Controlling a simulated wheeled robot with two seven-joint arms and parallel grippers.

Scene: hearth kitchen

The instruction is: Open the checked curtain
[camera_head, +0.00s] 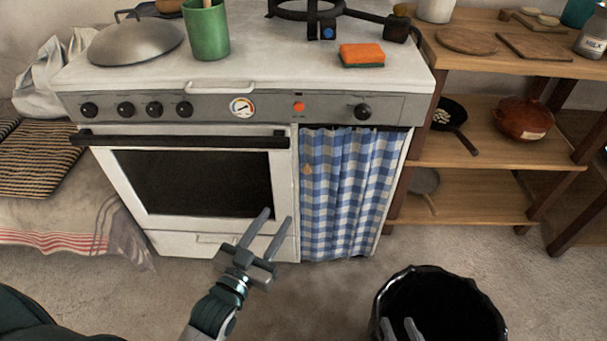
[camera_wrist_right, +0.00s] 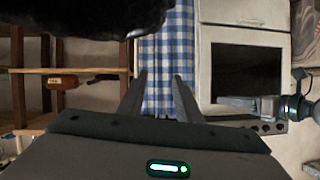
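The blue-and-white checked curtain (camera_head: 345,190) hangs closed in folds across the compartment right of the oven door. A small tan patch (camera_head: 307,169) shows near its left edge. My left gripper (camera_head: 276,217) is open and empty, in front of the oven's lower right corner, left of the curtain. My right gripper (camera_head: 401,325) shows only by its fingertips at the bottom edge, over the black bin. In the right wrist view, which is upside down, the right gripper (camera_wrist_right: 158,84) is open and empty, with the curtain (camera_wrist_right: 167,55) beyond its fingers.
A black bin (camera_head: 381,303) stands on the floor in front of the curtain's right side. The white stove (camera_head: 185,232) has an oven handle bar (camera_head: 180,142). Wooden shelves (camera_head: 480,205) stand to the right. The floor directly before the curtain is clear.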

